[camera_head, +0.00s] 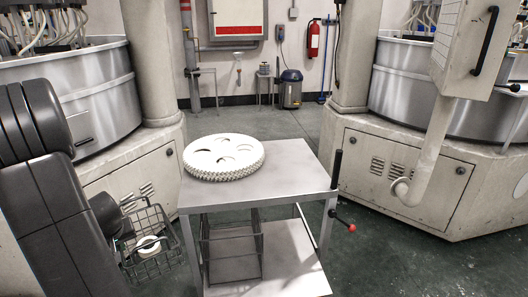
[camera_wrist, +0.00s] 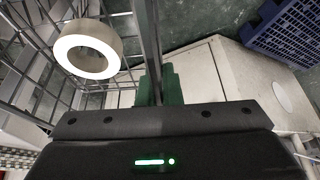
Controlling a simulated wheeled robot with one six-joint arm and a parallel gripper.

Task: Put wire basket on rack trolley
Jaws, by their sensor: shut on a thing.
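The wire basket (camera_head: 160,262) is at the lower left of the head view, left of the trolley and below its top, apparently clear of the floor. A white ring (camera_head: 149,245) lies inside it. The rack trolley (camera_head: 290,180) stands in the middle, with a flat grey top and a lower shelf (camera_head: 285,280). My gripper (camera_wrist: 157,85) has its green fingers closed on the basket's rim bar in the wrist view. There the basket's wire mesh (camera_wrist: 32,55) and the white ring (camera_wrist: 88,50) fill the left side. My dark arm hides part of the basket in the head view.
White toothed discs (camera_head: 224,157) are stacked on the top's left rear. An open wire frame (camera_head: 232,243) stands on the lower shelf's left part. A red-knobbed lever (camera_head: 344,222) sticks out right. Large machines flank both sides. A blue crate (camera_wrist: 285,35) shows in the wrist view.

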